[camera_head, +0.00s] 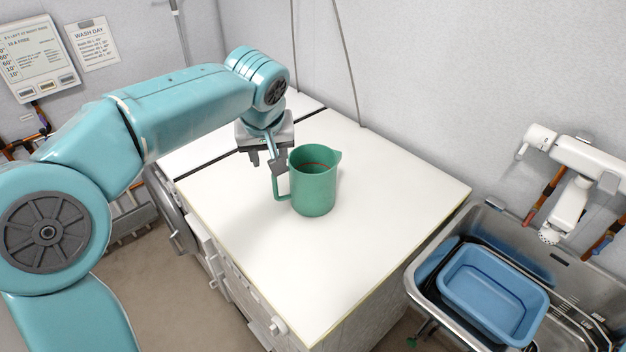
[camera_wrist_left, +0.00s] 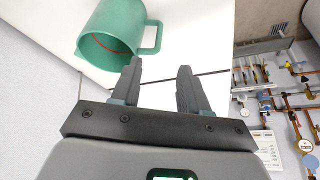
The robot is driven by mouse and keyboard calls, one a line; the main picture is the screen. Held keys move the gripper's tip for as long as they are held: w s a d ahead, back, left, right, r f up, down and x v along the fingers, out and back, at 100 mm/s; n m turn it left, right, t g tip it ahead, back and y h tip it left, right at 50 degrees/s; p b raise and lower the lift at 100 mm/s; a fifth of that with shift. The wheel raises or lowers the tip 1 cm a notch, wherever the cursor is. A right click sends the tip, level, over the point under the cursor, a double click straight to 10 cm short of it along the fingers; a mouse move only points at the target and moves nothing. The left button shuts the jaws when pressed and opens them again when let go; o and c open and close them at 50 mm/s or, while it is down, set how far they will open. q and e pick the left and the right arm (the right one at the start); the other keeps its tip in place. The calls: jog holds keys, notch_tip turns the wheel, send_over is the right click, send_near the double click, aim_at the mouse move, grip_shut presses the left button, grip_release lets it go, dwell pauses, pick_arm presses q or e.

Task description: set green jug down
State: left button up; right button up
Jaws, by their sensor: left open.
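The green jug (camera_head: 314,188) stands upright on the white worktop (camera_head: 400,190) in the head view, with its handle towards the left and its spout towards the right. My left gripper (camera_head: 266,160) is open and empty, just behind and to the left of the jug, close to the handle. In the left wrist view the jug (camera_wrist_left: 112,32) is at the upper left, and its handle lies just beyond the left fingertip of my gripper (camera_wrist_left: 158,68). Whether that finger touches the handle I cannot tell. My right gripper is not in view.
A steel sink (camera_head: 425,270) with a blue basin (camera_head: 490,290) stands at the lower right. A white tap fitting (camera_head: 570,160) is on the wall above it. The worktop is clear in front and to the right of the jug. Walls close off the back.

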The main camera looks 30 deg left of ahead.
pick_arm(q)
send_over(275, 184)
jog(key=s+d, duration=0.2)
jog(key=s, duration=0.1)
notch_tip(275, 184, down, 10)
jog(key=x, duration=0.1)
jog(key=p+x, duration=0.1)
jog(key=x, duration=0.1)
jog(key=p+x, duration=0.1)
jog(key=x, duration=0.1)
jog(key=shift+w+a+r, duration=0.15)
jog(key=shift+w+a, duration=0.25)
jog(key=shift+w, duration=0.05)
jog(key=shift+f, duration=0.25)
jog(key=shift+w, duration=0.1)
grip_shut()
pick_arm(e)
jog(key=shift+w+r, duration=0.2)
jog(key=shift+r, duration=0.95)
